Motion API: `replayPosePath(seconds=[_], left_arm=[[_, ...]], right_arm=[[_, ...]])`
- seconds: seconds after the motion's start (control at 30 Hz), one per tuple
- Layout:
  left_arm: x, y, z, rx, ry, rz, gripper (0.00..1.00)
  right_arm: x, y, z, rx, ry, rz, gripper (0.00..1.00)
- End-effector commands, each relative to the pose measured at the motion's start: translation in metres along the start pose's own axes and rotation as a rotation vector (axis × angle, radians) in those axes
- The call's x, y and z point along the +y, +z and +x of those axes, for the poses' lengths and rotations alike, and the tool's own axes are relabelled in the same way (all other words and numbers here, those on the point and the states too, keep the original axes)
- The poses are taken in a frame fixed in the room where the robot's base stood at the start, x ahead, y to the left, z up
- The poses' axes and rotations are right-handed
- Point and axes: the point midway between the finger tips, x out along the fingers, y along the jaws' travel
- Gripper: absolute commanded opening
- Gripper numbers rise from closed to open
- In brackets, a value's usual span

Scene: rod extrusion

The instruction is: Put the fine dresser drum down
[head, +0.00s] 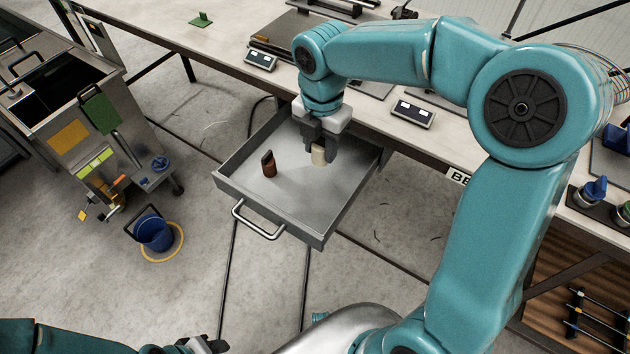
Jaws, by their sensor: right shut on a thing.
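My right gripper (321,140) is over the open drawer (235,185), pointing down and shut on a small cream-coloured piece, which I take to be the fine dresser drum (318,157). The drum is low over the right part of the drawer floor; I cannot tell whether it touches the floor. The fingers hide its upper part. A brown drum-like piece (269,169) with a dark top stands to its left in the same drawer, apart from it. My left gripper (205,345) shows only partly at the bottom edge, and its jaws cannot be made out.
The drawer, with a front handle (257,222), juts out from under the long workbench (225,45). Two small display boxes (261,60) (414,113) sit on the bench. A metal cart (75,110) and a blue bucket (155,233) stand at the left. The drawer floor between the two pieces is clear.

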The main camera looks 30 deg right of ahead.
Motion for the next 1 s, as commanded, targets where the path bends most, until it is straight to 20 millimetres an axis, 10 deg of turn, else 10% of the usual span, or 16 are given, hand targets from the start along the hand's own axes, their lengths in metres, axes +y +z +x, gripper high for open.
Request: replayPosePath(seconds=[0.3,1.0], left_arm=[[-0.004,0.0,0.01,0.0,0.0,0.0,0.43],[-0.006,0.0,0.016,0.0,0.0,0.0,0.43]], right_arm=[[0.002,-0.001,0.091,0.002,-0.004,0.0,0.04],[0.003,0.0,0.153,0.0,0.001,0.002,0.04]])
